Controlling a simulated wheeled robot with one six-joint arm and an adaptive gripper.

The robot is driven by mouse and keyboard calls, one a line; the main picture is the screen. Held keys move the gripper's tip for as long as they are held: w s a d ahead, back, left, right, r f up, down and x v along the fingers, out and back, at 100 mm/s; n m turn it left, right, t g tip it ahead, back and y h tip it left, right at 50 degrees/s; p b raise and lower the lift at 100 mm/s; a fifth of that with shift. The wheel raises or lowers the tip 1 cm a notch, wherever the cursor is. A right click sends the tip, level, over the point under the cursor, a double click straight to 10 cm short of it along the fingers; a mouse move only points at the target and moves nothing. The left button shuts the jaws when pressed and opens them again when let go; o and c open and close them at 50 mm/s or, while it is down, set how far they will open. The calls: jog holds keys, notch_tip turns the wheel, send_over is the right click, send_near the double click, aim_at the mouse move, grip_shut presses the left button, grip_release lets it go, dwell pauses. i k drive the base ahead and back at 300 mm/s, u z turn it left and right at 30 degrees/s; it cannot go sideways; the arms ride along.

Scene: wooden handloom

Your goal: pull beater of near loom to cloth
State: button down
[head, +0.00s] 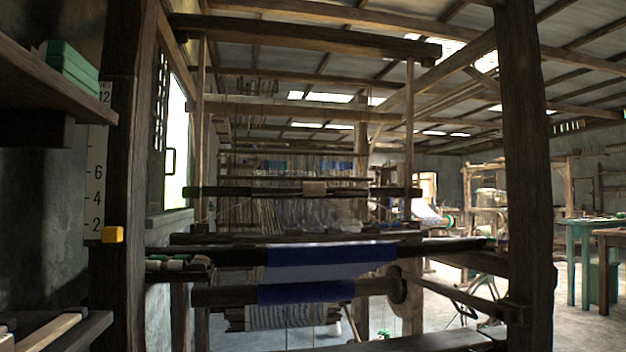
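The near loom (527,160) fills the middle of the head view, framed by thick dark posts. Its beater (250,191) is a dark horizontal bar with a paler wrapped section at its middle. It hangs level on two thin uprights from a top beam, behind the front beam. Blue and pale cloth (330,256) lies over the front beam, and more blue cloth is wound on the roller below. The beater appears set back from the front beam; I cannot tell its exact distance from the cloth edge, which is hidden. My gripper is not in view.
A shelf with green boxes (72,68) juts out at upper left. A yellow block (112,234) is on the left post. A dark bench edge (430,342) is at the bottom. A green table (588,228) stands at right, with open floor before it.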

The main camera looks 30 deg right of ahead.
aim_at(309, 189)
jog(key=k, duration=0.65)
jog(key=z, duration=0.3)
jog(key=i, duration=1.65)
jog(key=z, duration=0.15)
